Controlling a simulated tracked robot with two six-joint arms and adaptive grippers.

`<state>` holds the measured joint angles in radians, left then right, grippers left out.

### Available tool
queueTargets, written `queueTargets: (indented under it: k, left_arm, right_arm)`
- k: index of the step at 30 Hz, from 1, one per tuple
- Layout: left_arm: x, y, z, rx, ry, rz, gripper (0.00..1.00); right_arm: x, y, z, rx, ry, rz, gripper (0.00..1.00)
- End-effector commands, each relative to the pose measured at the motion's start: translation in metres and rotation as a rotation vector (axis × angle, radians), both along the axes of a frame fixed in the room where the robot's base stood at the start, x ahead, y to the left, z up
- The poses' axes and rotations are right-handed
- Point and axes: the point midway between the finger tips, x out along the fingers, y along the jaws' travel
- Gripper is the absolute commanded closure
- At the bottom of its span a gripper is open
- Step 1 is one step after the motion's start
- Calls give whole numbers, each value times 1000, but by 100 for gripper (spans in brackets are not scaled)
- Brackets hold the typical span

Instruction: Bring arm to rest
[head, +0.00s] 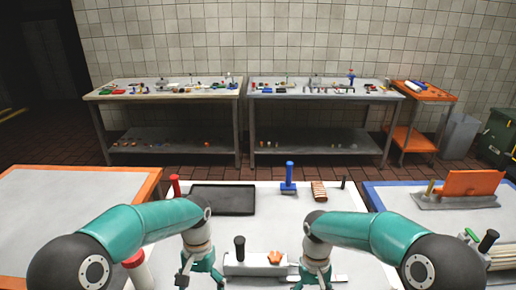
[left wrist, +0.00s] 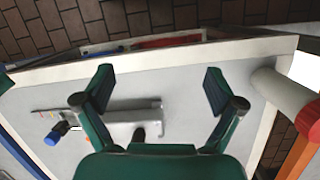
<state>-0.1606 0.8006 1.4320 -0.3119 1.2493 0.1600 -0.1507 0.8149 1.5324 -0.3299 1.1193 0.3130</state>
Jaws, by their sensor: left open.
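My left arm comes in from the left in the head view, and its teal gripper (head: 201,280) hangs over the near part of the white table (head: 262,215). In the left wrist view the left gripper (left wrist: 160,85) has its two fingers wide apart with nothing between them. My right gripper (head: 314,280) hangs over the same table on the right, its tips partly cut off by the picture edge. A pale block-like device (head: 243,265) with a black knob lies between the two grippers. A small orange-brown piece (head: 275,257) is at its right end.
A black tray (head: 223,200), a blue-handled stand (head: 289,182) and a brown striped block (head: 319,191) are on the table's far side. A red-topped cylinder (head: 134,259) stands near my left arm. Orange-edged (head: 70,205) and blue-edged (head: 400,225) tables flank it.

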Motion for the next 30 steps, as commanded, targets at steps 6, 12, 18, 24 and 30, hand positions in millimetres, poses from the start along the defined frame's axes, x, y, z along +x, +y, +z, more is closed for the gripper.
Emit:
queueTargets:
  k: [6,12,18,24,30]
  left_arm:
    - [-78,19,-107,-93,156,94,6]
    - [-184,0,-189,-244,178,258,6]
    - [-237,-22,-208,-302,39,372,6]
    - [-218,-20,-211,-302,-163,419,6]
    - [-199,-19,-212,-304,-248,418,6]
  right_arm:
    - [-79,-16,-93,98,146,-88,26]
    - [-177,2,-161,256,160,-219,26]
    - [-223,20,-177,316,21,-293,26]
    - [-205,18,-179,315,-171,-307,26]
    - [-188,13,-179,313,-251,-295,26]
